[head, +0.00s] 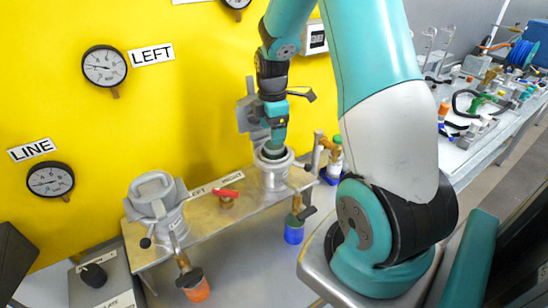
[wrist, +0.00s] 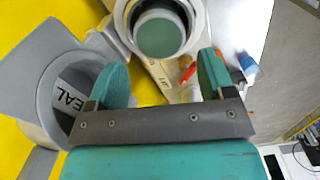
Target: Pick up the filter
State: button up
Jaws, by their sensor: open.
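The filter (wrist: 160,35) shows in the wrist view as a round green top with a pale rim, standing inside an open grey housing (wrist: 197,14). In the head view this is the right-hand housing (head: 273,180) on the metal bench; the filter itself is hard to make out there behind my gripper. The housing's grey lid (wrist: 30,70) is swung open, with a label reading "EAL" inside. My gripper (wrist: 163,70) is open, its two green fingers apart, with nothing between them. In the head view my gripper (head: 275,138) is low over the housing's mouth.
A second housing (head: 155,195) with its lid shut stands to the left. A red-handled valve (head: 228,192) sits between them. A blue-bottomed cup (head: 294,228) and an orange-bottomed cup (head: 196,285) are in front. The yellow wall (head: 190,100) is close behind.

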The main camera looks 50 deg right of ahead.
jog(key=shift+f+p, duration=1.4)
jog(key=shift+f, duration=1.4)
jog(key=c, duration=0.9)
